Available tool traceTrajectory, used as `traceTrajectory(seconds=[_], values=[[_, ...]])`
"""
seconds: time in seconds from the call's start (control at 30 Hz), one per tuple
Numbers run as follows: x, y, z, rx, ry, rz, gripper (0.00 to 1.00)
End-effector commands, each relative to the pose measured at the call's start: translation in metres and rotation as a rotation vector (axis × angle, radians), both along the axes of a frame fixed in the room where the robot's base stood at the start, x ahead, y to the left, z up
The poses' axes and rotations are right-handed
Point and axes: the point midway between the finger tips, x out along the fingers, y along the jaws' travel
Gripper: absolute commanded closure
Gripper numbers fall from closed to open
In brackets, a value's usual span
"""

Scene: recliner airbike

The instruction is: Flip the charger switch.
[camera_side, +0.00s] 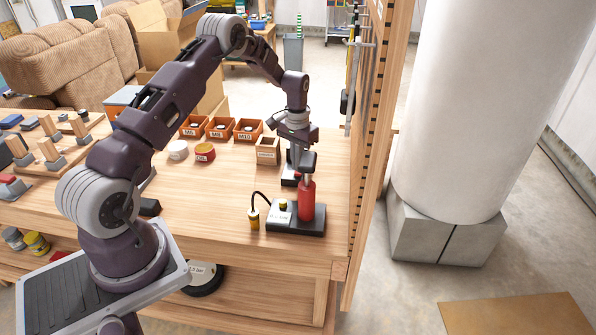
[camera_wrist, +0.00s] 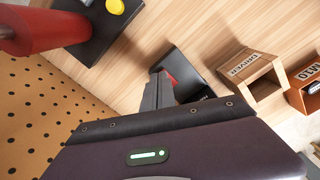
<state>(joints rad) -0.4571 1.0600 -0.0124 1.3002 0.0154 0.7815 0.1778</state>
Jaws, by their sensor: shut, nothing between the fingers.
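A black box with a red part (camera_wrist: 182,72) lies on the bench below my fingertips; the red part looks like a switch, but its position is hidden. In the side view this box (camera_side: 290,181) is partly covered by my gripper (camera_side: 291,158). My gripper also shows in the wrist view (camera_wrist: 158,78), its fingers together and empty, pointing down close beside the red part. I cannot tell whether they touch it. A black base (camera_side: 314,226) nearer the front edge carries a yellow button (camera_side: 283,203), a white label and an upright red cylinder (camera_side: 307,201).
A wooden box marked DRIVER (camera_wrist: 243,66) stands beside the black box, with orange bins (camera_side: 248,130) farther along. A cable runs from the base to a yellow-and-black piece (camera_side: 253,219). A perforated panel (camera_wrist: 30,120) borders the bench.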

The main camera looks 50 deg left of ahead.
Motion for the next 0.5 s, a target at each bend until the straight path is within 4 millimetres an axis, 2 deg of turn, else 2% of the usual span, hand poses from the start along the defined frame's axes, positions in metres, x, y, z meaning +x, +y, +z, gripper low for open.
traceTrajectory(seconds=[0.5], values=[[-0.0001, 0.0000, -0.0043, 0.000, 0.001, 0.000, 1.00]])
